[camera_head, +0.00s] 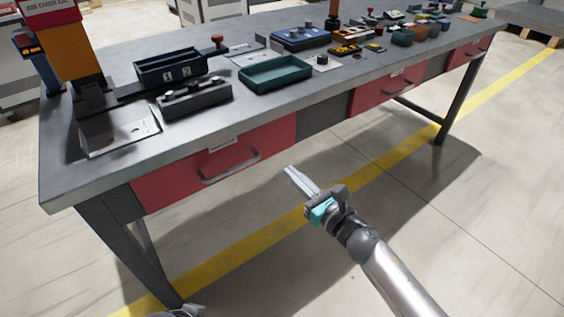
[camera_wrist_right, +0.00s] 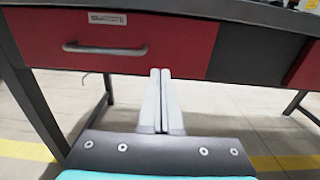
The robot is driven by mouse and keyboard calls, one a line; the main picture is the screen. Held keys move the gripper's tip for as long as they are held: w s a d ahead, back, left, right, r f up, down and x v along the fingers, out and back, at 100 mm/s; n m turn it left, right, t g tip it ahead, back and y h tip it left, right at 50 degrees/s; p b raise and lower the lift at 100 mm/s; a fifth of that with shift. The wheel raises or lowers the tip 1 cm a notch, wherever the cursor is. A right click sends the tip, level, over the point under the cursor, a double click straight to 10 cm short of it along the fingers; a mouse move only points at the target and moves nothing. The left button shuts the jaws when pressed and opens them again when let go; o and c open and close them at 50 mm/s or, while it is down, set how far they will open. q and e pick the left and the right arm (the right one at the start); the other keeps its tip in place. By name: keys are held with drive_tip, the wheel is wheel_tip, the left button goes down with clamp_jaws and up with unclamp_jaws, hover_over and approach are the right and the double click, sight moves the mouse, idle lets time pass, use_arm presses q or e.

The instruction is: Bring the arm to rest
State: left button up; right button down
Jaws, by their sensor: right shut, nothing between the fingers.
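My right gripper (camera_head: 291,173) is shut and empty. It is in front of the workbench, below the tabletop level in the head view, and clear of the bench. My left gripper does not show clearly; only a small grey part is at the bottom edge of the head view.
The grey workbench (camera_head: 80,178) has red drawers (camera_head: 215,163), all shut. On it are a green tray (camera_head: 275,75), a dark blue bin (camera_head: 170,70), a grey block (camera_head: 195,98) and several small parts. The floor in front, with a yellow line (camera_head: 240,247), is free.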

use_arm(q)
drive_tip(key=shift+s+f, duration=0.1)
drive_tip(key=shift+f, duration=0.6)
use_arm(e)
drive_tip(key=shift+v, duration=1.75)
